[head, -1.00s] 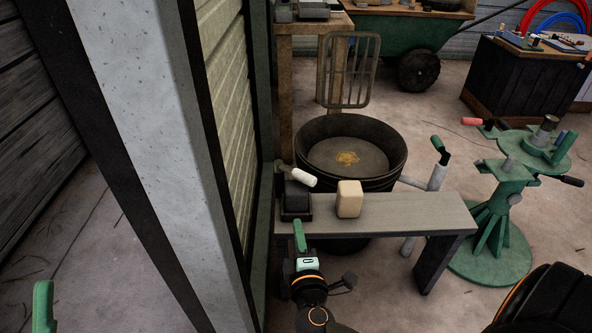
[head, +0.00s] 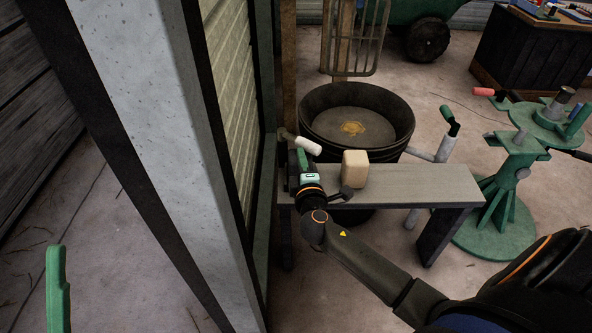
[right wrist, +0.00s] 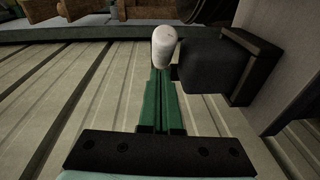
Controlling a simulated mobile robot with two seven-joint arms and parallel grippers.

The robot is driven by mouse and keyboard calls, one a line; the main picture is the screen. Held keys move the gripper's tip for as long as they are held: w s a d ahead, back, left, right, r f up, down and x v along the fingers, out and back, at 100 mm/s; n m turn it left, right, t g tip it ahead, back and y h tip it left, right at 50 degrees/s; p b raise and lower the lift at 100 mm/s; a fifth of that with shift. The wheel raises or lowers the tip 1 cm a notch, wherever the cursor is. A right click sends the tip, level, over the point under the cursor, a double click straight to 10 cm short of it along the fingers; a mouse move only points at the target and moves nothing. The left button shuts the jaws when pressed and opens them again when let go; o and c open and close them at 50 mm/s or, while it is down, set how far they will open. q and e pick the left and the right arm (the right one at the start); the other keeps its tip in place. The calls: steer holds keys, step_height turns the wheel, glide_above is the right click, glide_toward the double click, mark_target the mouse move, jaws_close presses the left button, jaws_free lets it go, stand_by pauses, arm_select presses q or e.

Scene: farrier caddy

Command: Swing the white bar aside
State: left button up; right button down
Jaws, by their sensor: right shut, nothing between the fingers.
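The white bar (head: 307,146) is a short rounded handle on a dark mount beside the green-edged siding panel, above the left end of the bench. In the right wrist view the white bar (right wrist: 164,46) stands at the fingertips, just left of a black block (right wrist: 212,65). My right gripper (head: 302,157) has its green fingers together and empty, just below the white bar. Its fingers also show in the right wrist view (right wrist: 160,85); whether they touch the bar I cannot tell. Part of my left gripper (head: 57,285) shows at the lower left; its jaw opening is not visible.
A cream block (head: 354,168) stands on the grey bench (head: 430,183) right of my right gripper. A black tub (head: 357,105) is behind the bench, and a green stand (head: 510,190) is at the right. A pale post (head: 160,130) rises left of the siding.

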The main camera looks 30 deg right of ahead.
mark_target(314, 151)
steer(key=shift+w+d, duration=0.2)
steer(key=shift+d, duration=0.25)
steer(key=shift+d, duration=0.15)
steer(key=shift+d+n+y, duration=0.4)
steer(key=shift+n+y, duration=0.1)
steer(key=shift+y, duration=0.1)
steer(key=shift+w+d+n+t+y, duration=0.1)
steer(key=shift+d+n+t+y, duration=0.5)
steer(key=shift+d+n+y, duration=0.65)
steer(key=w+d, duration=0.3)
steer(key=d, duration=0.2)
steer(key=shift+w+d, duration=0.15)
steer(key=shift+w, duration=0.15)
steer(key=shift+m, duration=0.25)
steer(key=shift+s, duration=0.1)
